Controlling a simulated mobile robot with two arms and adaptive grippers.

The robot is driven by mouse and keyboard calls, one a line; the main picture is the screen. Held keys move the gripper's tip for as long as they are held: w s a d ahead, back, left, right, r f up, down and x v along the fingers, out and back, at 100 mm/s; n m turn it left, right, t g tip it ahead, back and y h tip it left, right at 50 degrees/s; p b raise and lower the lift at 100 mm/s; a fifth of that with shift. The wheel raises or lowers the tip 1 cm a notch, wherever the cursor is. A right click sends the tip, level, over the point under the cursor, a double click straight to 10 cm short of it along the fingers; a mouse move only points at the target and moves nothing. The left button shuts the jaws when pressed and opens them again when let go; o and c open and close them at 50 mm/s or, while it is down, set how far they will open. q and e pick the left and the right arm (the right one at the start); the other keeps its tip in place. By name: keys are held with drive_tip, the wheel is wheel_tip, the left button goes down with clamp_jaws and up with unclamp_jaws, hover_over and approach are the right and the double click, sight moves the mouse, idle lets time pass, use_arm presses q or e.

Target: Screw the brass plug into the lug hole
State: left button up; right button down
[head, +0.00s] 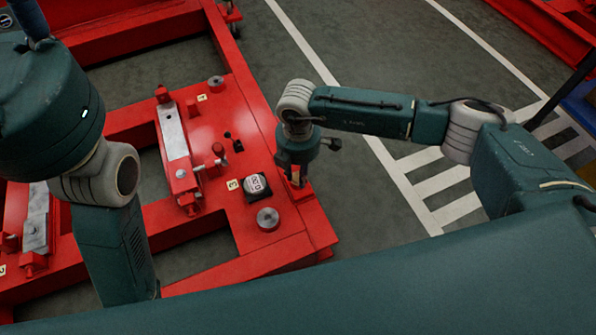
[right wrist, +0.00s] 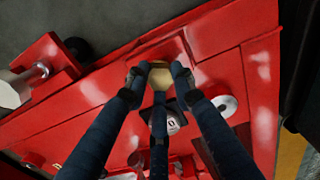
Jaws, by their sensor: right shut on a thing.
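The brass plug (right wrist: 160,76) shows in the right wrist view as a gold hexagonal head. My right gripper (right wrist: 160,82) is shut on it, its dark fingers around the head. Beyond the plug is the red lug (right wrist: 168,50) on the frame; the hole is hidden, so I cannot tell how deep the plug sits.
A black-cased dial (head: 255,185) and a round metal post (head: 268,219) stand left of the right gripper. Red clamps with grey bars (head: 172,132) stand further left. Grey floor with white lines lies to the right.

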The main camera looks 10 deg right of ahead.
sight(298, 177)
drive_tip(key=c, duration=1.4)
unclamp_jaws()
drive_tip(key=shift+s+f, duration=0.1)
drive_tip(key=shift+r, duration=0.3)
wheel_tip(298, 177, up, 11)
drive_tip(key=shift+r, duration=0.2)
